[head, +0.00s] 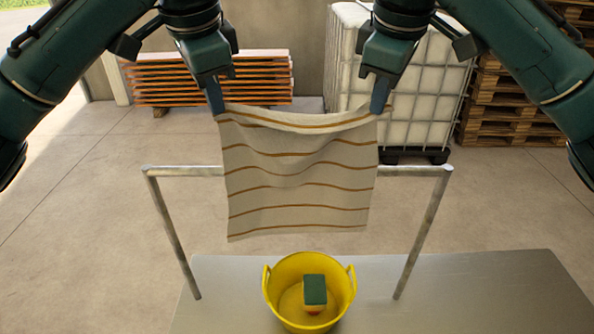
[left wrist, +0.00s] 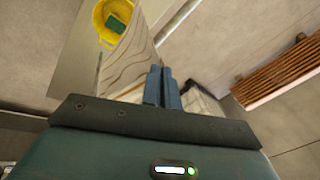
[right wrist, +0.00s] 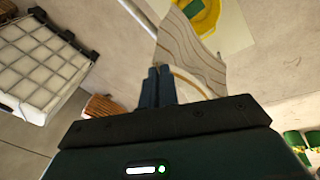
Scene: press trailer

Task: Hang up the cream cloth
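The cream cloth (head: 297,180) with brown stripes hangs stretched between my two grippers in the head view, its top edge sagging slightly. My left gripper (head: 216,100) is shut on its upper left corner. My right gripper (head: 380,98) is shut on its upper right corner. A metal rail (head: 415,171) on two posts stands on the table; the cloth hides the middle of its bar. The cloth's lower edge hangs below bar height in the picture. The cloth also shows in the left wrist view (left wrist: 145,50) and in the right wrist view (right wrist: 187,47).
A yellow bucket (head: 275,279) holding a green-topped sponge (head: 315,290) stands on the grey table (head: 480,295), below the cloth in the picture. Behind are stacked orange-brown slats (head: 210,78), a white caged tank (head: 420,100) and wooden pallets (head: 510,105). The floor between is clear.

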